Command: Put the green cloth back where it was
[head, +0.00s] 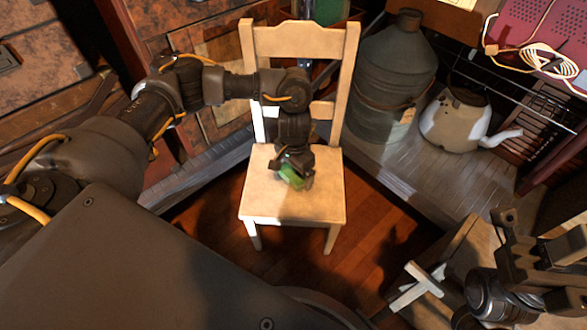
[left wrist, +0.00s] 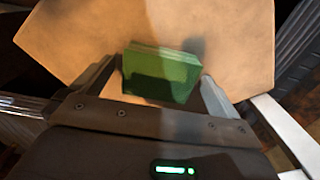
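The green cloth (head: 291,174) is a small folded block over the seat of a cream wooden chair (head: 272,207). My left gripper (head: 294,178) points down at the seat and partly covers the cloth in the head view. In the left wrist view the cloth (left wrist: 162,75) lies between the two spread fingers (left wrist: 162,80), its sides very close to both. I cannot tell whether the fingers press on it or whether it rests on the seat. Part of my right arm (head: 490,298) shows at the lower right; its fingers are not clear.
A large grey metal can (head: 393,75) and a white kettle (head: 455,120) stand right of the chair on a raised plank floor. The chair's backrest (head: 300,40) rises behind my left gripper. A light wooden piece (head: 417,287) is near my right arm. The seat around the cloth is bare.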

